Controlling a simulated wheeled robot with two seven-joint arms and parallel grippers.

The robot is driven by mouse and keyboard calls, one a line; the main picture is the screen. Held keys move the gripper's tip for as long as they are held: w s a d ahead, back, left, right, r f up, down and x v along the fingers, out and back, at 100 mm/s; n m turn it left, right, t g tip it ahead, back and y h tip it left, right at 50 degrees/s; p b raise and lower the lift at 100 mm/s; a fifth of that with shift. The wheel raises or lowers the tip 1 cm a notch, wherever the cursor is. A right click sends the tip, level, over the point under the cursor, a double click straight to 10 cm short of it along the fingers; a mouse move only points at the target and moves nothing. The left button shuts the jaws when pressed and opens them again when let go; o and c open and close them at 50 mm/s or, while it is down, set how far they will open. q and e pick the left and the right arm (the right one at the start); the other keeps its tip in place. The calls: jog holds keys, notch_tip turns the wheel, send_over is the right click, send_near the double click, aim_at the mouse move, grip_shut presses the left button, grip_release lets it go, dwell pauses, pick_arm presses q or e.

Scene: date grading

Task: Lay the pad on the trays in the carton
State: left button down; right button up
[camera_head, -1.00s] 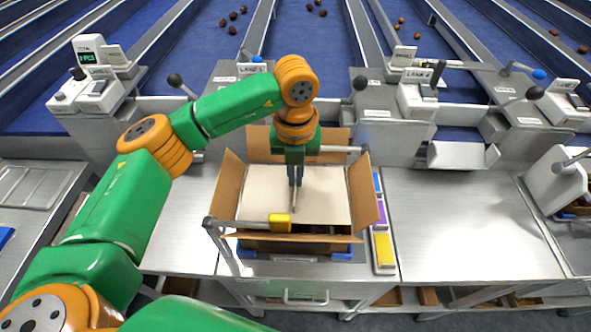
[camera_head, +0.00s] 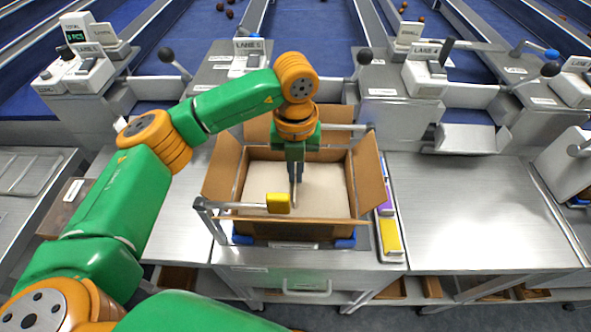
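The open cardboard carton (camera_head: 366,185) stands on the metal bench with its flaps spread. The beige pad (camera_head: 325,200) lies level inside it, below the rim, with brown inner walls showing around it. My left gripper (camera_head: 295,188) reaches down from above at the middle of the pad. Its fingers are close together on what looks like a thin upright piece at the pad's centre. The trays are hidden under the pad, and I cannot tell whether the pad touches them. My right gripper is not in view.
A narrow holder with coloured blocks, one yellow (camera_head: 389,236), stands right of the carton. Lane control boxes (camera_head: 425,78) line the back. The bench to the right (camera_head: 460,210) is clear.

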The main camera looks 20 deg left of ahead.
pick_arm(q)
jog(key=shift+f+b, duration=0.55)
jog(key=shift+f, duration=0.1)
dwell(0.5)
jog(key=c, duration=0.7)
grip_release()
notch_tip(320, 180, up, 12)
jog(key=p, duration=0.9)
